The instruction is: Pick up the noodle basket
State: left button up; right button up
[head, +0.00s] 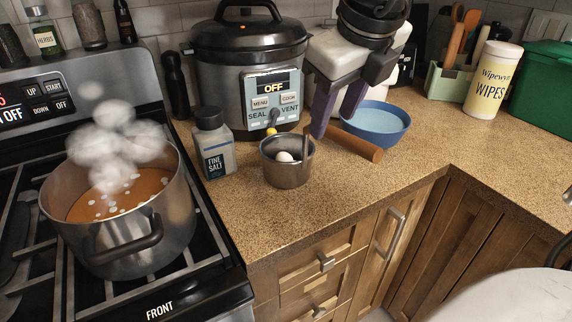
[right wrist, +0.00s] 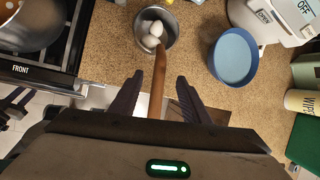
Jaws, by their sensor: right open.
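The noodle basket (head: 286,172) is a small metal cup with white egg-like things inside, standing on the counter in front of the cooker. Its brown wooden handle (head: 361,148) reaches out to the right, partly hidden behind my right gripper's fingers. My right gripper (head: 335,122) is open, with its purple-grey fingers pointing down at the handle. In the right wrist view the basket (right wrist: 142,38) lies ahead, and its handle (right wrist: 158,72) runs between the two open fingers (right wrist: 159,80). I cannot tell whether the fingers touch the handle.
A blue bowl (head: 378,121) stands close right of the gripper. A salt bottle (head: 214,150) is left of the basket, and the pressure cooker (head: 235,75) behind. A steaming pot (head: 125,225) sits on the stove. The counter's front right (head: 400,175) is clear.

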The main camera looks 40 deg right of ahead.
aim_at(333, 127)
jog(key=x, duration=0.4)
jog(key=shift+s+f, duration=0.1)
jog(key=shift+s, duration=0.3)
jog(key=shift+w+f, duration=0.15)
jog(key=shift+f, duration=0.1)
grip_shut()
pick_arm(q)
jog(key=shift+w+r, duration=0.4)
jog(key=shift+r, duration=0.05)
pick_arm(e)
jog(key=shift+w, duration=0.1)
jog(key=shift+r, duration=0.1)
